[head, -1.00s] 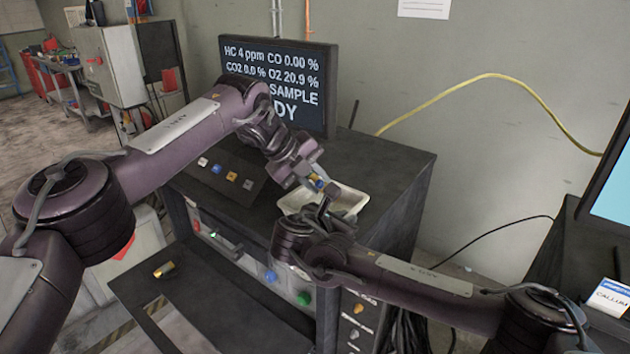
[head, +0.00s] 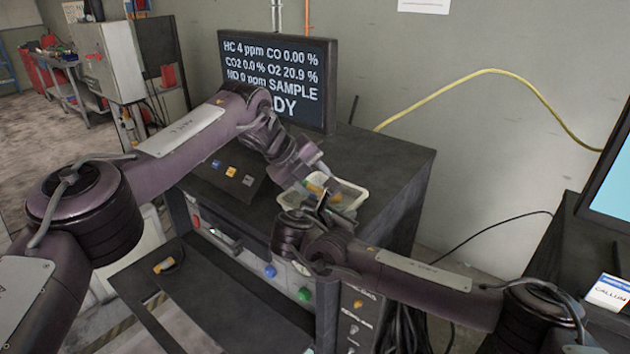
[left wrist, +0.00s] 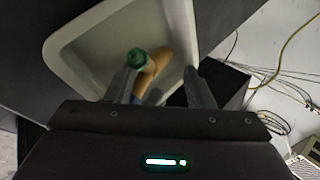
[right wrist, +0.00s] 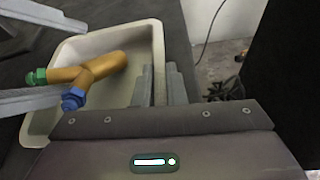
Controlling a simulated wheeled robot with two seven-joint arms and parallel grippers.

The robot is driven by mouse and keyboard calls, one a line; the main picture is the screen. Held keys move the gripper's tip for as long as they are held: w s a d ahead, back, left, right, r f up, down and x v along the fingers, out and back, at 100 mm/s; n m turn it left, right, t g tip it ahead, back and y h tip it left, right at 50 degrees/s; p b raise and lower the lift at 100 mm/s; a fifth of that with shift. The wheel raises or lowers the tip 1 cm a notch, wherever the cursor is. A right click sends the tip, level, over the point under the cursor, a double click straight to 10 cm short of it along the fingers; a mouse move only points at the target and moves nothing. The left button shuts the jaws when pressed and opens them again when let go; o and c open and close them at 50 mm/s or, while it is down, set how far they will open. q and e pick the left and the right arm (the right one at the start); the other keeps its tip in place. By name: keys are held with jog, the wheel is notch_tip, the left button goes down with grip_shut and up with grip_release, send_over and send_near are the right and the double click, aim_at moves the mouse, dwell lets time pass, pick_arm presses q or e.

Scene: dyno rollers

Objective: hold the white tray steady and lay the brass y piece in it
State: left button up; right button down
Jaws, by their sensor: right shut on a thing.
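The white tray (head: 352,192) sits on the dark cabinet top below the monitor. The brass y piece (right wrist: 100,70), with a green end and a blue end, lies in the tray, as the right wrist view shows. My left gripper (left wrist: 160,82) is over the tray with its fingers apart on either side of the piece; a gap shows between them and the brass. My right gripper (right wrist: 160,85) is shut on the tray's near wall. In the head view both grippers partly hide the tray and piece.
A monitor (head: 278,85) stands behind the tray. A sloped panel with coloured buttons (head: 231,171) is to the left. A small brass-coloured part (head: 164,266) lies on the lower shelf (head: 140,290). The cabinet top (head: 395,165) is clear to the right.

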pick_arm(q)
jog(key=v, duration=1.2)
jog(key=shift+f, duration=0.1)
pick_arm(e)
jog(key=c, duration=1.4)
grip_release()
